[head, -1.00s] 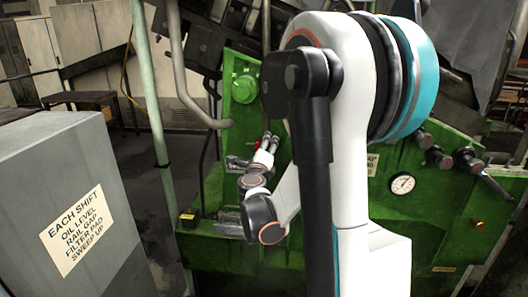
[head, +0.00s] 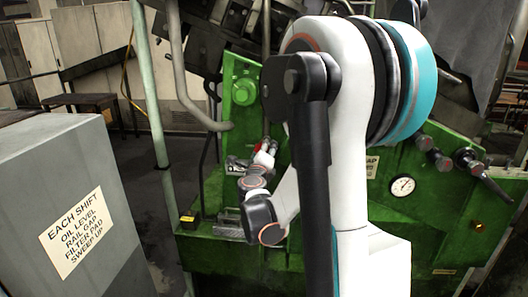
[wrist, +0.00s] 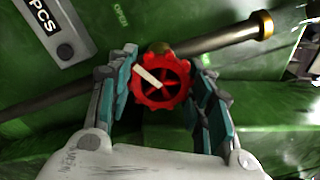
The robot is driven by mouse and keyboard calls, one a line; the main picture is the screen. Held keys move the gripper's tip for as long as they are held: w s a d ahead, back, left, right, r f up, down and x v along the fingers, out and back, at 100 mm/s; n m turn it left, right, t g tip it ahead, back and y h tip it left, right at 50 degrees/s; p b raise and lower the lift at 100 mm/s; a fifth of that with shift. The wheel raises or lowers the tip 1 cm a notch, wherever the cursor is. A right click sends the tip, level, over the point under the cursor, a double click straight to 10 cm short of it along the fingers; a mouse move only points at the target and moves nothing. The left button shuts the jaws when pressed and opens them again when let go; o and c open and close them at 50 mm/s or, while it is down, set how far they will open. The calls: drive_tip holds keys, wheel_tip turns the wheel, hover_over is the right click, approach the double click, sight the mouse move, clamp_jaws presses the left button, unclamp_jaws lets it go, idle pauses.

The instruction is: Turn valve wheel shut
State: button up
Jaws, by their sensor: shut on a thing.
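The red valve wheel (wrist: 172,92) sits between the two fingers of my gripper (wrist: 164,86) in the wrist view. It has a scalloped rim, dark gaps between its spokes and a white bar pointing to the upper left. My gripper is shut on the wheel, with a teal-padded finger at its left and right sides. In the head view my gripper (head: 266,150) is small, against the green machine (head: 225,190), with bits of red showing at its tip. My own arm hides much of the machine there.
A grey cabinet (head: 60,200) with a shift sign stands at the left, beside a pale green post (head: 150,90). A round gauge (head: 402,186) is at the right.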

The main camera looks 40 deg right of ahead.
drive_tip(key=m, duration=0.3)
drive_tip(key=shift+m, duration=0.3)
drive_tip(key=m, duration=0.3)
drive_tip(key=shift+m, duration=0.4)
drive_tip(key=m, duration=1.5)
drive_tip(key=shift+a, duration=0.1)
drive_tip(key=m, duration=0.6)
drive_tip(key=shift+w+m, duration=0.1)
drive_tip(key=shift+m, duration=0.3)
drive_tip(key=o, duration=1.1)
